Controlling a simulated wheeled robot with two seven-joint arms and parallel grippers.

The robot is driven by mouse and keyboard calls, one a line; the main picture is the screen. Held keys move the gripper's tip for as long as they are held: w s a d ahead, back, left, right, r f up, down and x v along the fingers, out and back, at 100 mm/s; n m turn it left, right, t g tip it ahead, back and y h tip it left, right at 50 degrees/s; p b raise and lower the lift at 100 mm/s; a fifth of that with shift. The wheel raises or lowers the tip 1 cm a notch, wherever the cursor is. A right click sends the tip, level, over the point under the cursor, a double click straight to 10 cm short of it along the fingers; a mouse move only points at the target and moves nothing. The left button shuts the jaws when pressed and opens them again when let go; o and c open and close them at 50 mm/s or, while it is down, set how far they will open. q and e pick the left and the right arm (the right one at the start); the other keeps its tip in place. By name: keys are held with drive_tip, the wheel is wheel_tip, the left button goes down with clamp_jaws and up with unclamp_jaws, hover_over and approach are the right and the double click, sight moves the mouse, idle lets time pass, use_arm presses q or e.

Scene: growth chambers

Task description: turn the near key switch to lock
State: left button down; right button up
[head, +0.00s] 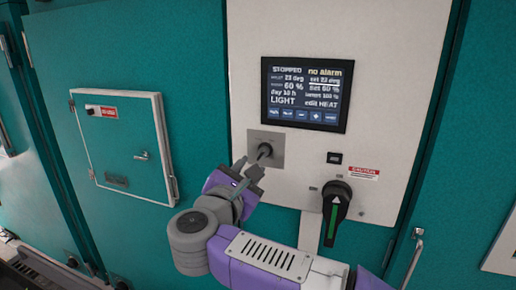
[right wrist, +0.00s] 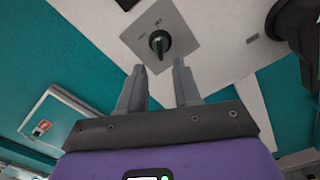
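The key switch (head: 265,150) is a small dark knob on a square grey plate (head: 280,159), below the display on the white panel. In the right wrist view the knob (right wrist: 159,42) sits just beyond my fingertips, roughly centred between them, its ridge about upright in the picture. Small marks surround it, too small to read. My right gripper (head: 250,169) is in front of the plate's lower left part. In the right wrist view its two fingers (right wrist: 159,68) are apart with nothing between them. They look short of the knob. My left gripper is not in view.
A display (head: 305,94) reads STOPPED and LIGHT. A black rotary handle with a green stripe (head: 336,212) juts out to the lower right of the switch. A small teal door (head: 122,143) with a latch is at left.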

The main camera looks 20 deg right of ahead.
sight(258, 159)
drive_tip(key=shift+d+r+m, duration=0.25)
drive_tip(key=shift+r+m, duration=0.05)
drive_tip(key=p+x, duration=0.2)
drive_tip(key=x, duration=0.5)
drive_tip(key=shift+f, duration=0.1)
drive_tip(key=shift+c, duration=0.2)
drive_tip(key=shift+a, duration=0.1)
clamp_jaws()
